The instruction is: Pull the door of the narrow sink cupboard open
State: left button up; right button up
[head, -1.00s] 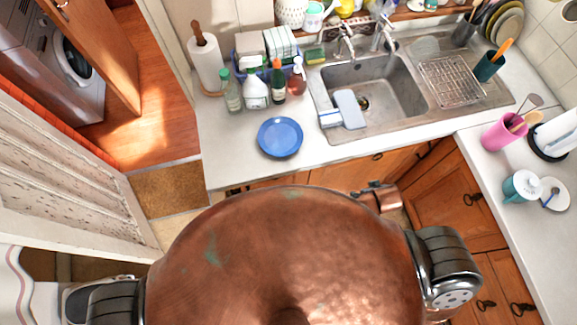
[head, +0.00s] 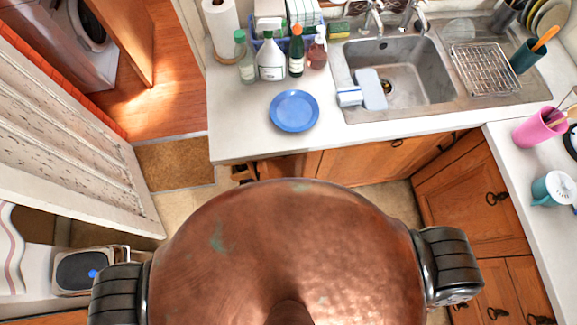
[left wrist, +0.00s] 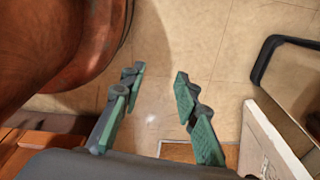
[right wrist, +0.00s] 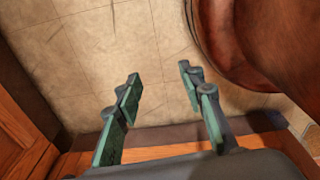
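The wooden sink cupboard fronts (head: 365,160) run under the sink counter in the head view, partly hidden by my copper body. A narrow front (head: 447,150) shows by the inner corner. I cannot tell for sure which front is the narrow cupboard's door; none stands clearly open. My left gripper (left wrist: 158,75) is open and empty over the tiled floor in the left wrist view. My right gripper (right wrist: 159,72) is open and empty over tiles in the right wrist view. Neither gripper shows in the head view, and neither touches a cupboard handle.
The counter holds a blue plate (head: 294,111), several bottles and the sink (head: 410,75). Wooden cupboards (head: 470,195) with dark ring handles line the right side. A pale panelled door (head: 70,130) stands at left. A brown mat (head: 174,164) lies in the doorway. A wooden panel (right wrist: 25,135) is beside my right gripper.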

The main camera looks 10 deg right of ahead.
aim_at(305, 164)
jog(key=u, duration=0.4)
jog(key=k, duration=1.2)
jog(key=z, duration=0.3)
